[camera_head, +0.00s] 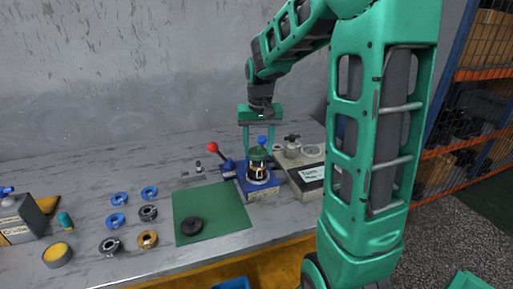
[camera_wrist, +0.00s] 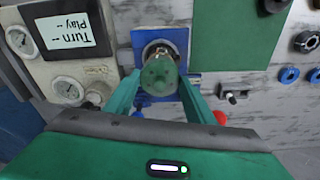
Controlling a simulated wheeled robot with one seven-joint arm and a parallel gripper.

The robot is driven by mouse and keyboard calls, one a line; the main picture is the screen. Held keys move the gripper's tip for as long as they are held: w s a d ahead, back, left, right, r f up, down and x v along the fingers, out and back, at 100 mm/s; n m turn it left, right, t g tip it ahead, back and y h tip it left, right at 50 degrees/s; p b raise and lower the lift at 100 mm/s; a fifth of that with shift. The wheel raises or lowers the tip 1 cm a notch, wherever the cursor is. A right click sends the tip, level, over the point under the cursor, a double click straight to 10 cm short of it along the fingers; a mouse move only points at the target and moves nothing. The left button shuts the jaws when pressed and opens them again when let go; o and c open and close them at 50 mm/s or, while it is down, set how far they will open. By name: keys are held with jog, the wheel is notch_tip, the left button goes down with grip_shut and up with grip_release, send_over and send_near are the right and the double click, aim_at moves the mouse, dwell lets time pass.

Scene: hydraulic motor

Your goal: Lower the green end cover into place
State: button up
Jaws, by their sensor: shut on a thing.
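The green end cover (camera_head: 257,154) is round and sits between the two fingers of my gripper (camera_head: 258,148). In the wrist view the cover (camera_wrist: 160,76) fills the space between the green fingertips (camera_wrist: 160,88), which are shut on it. The motor body (camera_head: 258,171), dark with a brass-coloured part, stands upright in the blue fixture (camera_head: 262,191) directly below the cover. In the wrist view the cover hides most of the body, and its top edge (camera_wrist: 160,48) shows beyond the cover. I cannot tell whether cover and body touch.
A red-knobbed lever (camera_head: 213,147) stands left of the fixture. A test box with gauges and a "Turn - Play" label (camera_head: 312,174) is close on the right. A green mat (camera_head: 220,212) holds a black ring (camera_head: 191,226). Several blue, dark and brass rings lie further left.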

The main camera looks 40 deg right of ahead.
aim_at(258, 147)
jog(key=shift+f, duration=0.45)
dwell(0.3)
jog(key=o, duration=1.8)
jog(key=shift+c, duration=0.2)
jog(key=shift+r, duration=2.7)
jog(key=s+a+f, duration=0.1)
jog(key=s+f, duration=0.1)
jog(key=s, duration=1.2)
jog(key=s+a+f+m+g, duration=0.1)
jog(key=s+f, duration=0.1)
jog(key=s, duration=1.2)
jog(key=shift+a+y, duration=0.25)
jog(key=shift+y, duration=0.15)
